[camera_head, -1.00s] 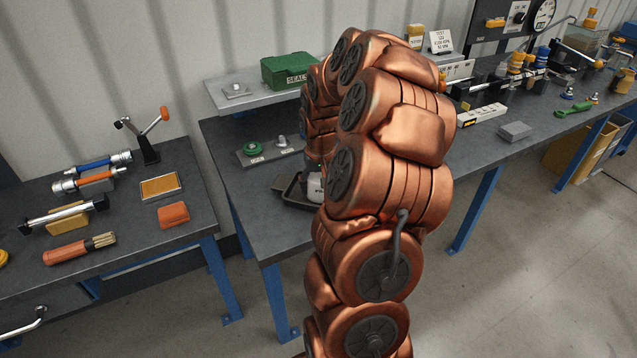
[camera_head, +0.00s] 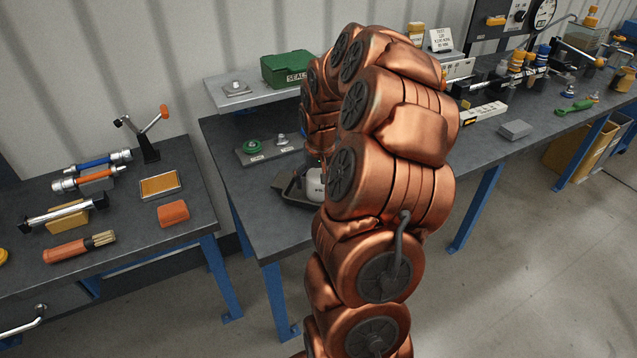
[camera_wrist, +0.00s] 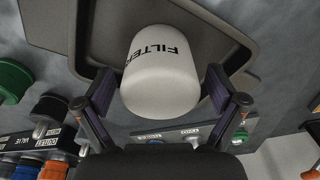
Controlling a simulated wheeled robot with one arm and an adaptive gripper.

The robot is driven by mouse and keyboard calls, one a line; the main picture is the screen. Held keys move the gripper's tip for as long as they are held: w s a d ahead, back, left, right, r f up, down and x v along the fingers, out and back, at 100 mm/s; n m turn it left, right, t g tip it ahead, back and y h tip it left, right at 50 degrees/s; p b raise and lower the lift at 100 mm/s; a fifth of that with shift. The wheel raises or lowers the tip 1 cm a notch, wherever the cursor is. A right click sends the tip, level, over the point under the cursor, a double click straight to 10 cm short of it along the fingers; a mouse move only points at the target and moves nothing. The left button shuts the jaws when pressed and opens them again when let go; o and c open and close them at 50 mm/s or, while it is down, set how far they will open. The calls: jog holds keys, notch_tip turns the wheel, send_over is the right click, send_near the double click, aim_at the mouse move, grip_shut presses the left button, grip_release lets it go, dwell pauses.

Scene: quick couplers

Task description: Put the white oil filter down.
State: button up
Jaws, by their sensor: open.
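The white oil filter (camera_wrist: 160,75), with "FILTER" in black letters, fills the middle of the wrist view. My gripper (camera_wrist: 160,92) is open, with one finger on each side of the filter; I cannot tell whether either finger touches it. The filter is over a dark tray (camera_wrist: 232,48), apparently standing on it, though its base is hidden. In the head view the filter (camera_head: 314,185) shows only in part beside the tray's dark edge (camera_head: 291,194); my copper arm hides the rest and my gripper.
A plate with a green coupler (camera_head: 252,147) lies behind the tray. A green seals box (camera_head: 288,70) stands on the raised shelf. The left bench holds tools and a brush (camera_head: 80,247). A grey block (camera_head: 515,130) lies right of my arm. The bench front left of the tray is clear.

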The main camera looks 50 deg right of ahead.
jog(key=r, duration=0.3)
jog(key=r+b, duration=0.1)
jog(key=r, duration=0.3)
jog(key=s+a+r+b, duration=0.1)
jog(key=r, duration=0.3)
jog(key=shift+r, duration=0.1)
jog(key=s+a+n, duration=0.2)
jog(key=a, duration=0.7)
jog(key=s+a+n, duration=0.2)
jog(key=a, duration=0.8)
jog(key=s+a+f+n+g, duration=0.1)
jog(key=s+a+f, duration=0.1)
jog(key=s+a, duration=0.4)
jog(key=s+a+f+n+g, duration=0.2)
jog(key=s+a, duration=0.4)
jog(key=s, duration=0.7)
jog(key=shift+a+f+y, duration=0.4)
jog(key=shift+f, duration=0.25)
notch_tip(320, 180, up, 4)
jog(key=p, duration=0.3)
jog(key=shift+f, duration=0.25)
